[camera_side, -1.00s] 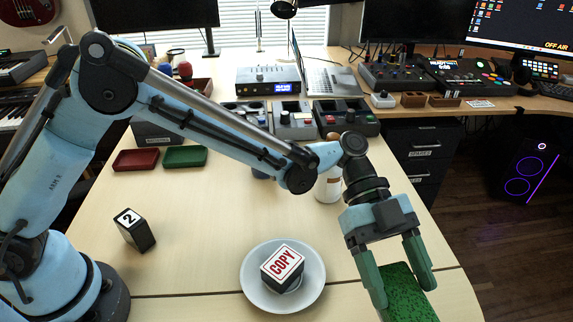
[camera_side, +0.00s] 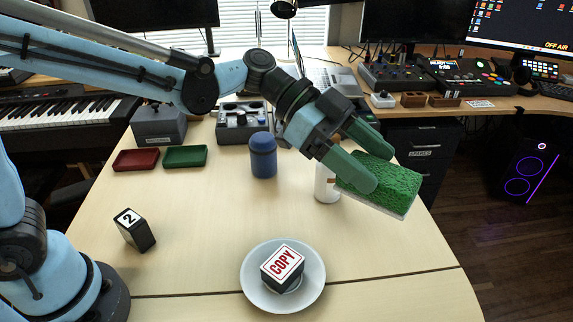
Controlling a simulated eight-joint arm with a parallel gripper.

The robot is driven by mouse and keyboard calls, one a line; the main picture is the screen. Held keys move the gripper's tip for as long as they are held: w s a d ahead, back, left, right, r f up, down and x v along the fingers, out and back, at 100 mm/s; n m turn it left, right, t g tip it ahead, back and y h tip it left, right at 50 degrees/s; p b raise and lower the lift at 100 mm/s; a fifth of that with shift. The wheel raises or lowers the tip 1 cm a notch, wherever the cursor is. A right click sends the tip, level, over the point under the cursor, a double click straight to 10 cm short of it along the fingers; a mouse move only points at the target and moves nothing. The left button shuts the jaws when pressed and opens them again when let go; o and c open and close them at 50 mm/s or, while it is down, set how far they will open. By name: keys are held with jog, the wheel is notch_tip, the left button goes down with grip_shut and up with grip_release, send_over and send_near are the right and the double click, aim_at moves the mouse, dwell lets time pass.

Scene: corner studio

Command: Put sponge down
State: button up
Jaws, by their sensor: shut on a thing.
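A green sponge (camera_side: 385,186) with a pale underside is held between the fingers of my gripper (camera_side: 372,165). It is tilted and appears raised above the right side of the table (camera_side: 390,270). My gripper is shut on it, with green fingers on either side. The sponge and fingers partly hide a white bottle (camera_side: 325,187) behind them.
A white plate (camera_side: 252,292) carries a block marked COPY (camera_side: 283,266). A black block marked 2 (camera_side: 134,230) stands at left. A blue canister (camera_side: 263,155), a red tray (camera_side: 136,160) and a green tray (camera_side: 185,156) are farther back. The front right of the table is clear.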

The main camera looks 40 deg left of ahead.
jog(key=a+r+n+t+y, duration=0.3)
jog(key=a+n+t, duration=0.1)
jog(key=a, duration=0.5)
jog(key=w+a+r+n+t+y, duration=0.1)
jog(key=a+r+n+t+y, duration=0.15)
jog(key=a+n, duration=0.45)
jog(key=a+r+n+t+y, duration=0.2)
jog(key=a+t+y, duration=0.2)
jog(key=a, duration=0.7)
jog(key=f, duration=0.1)
jog(key=f+n+y, duration=0.1)
jog(key=f, duration=0.1)
jog(key=s+f+n+y, duration=0.1)
jog(key=shift+a+f+t, duration=0.15)
jog(key=shift+t, duration=0.2)
jog(key=shift+s+f+n+y, duration=0.25)
jog(key=shift+f+n+y, duration=0.3)
jog(key=shift+f+n, duration=0.2)
jog(key=s+a+f+n+g+y, duration=0.3)
jog(key=s+a+f+n+y, duration=0.2)
jog(key=a+f+n+y, duration=0.55)
jog(key=s+a+f+n+g+y, duration=0.15)
jog(key=s+a+n+g, duration=0.45)
jog(key=n+g, duration=0.8)
jog(key=shift+m+g, duration=0.6)
jog(key=shift+g, duration=0.1)
jog(key=shift+s+a+f, duration=0.1)
jog(key=shift+a+f, duration=0.05)
jog(key=shift+f, duration=3.65)
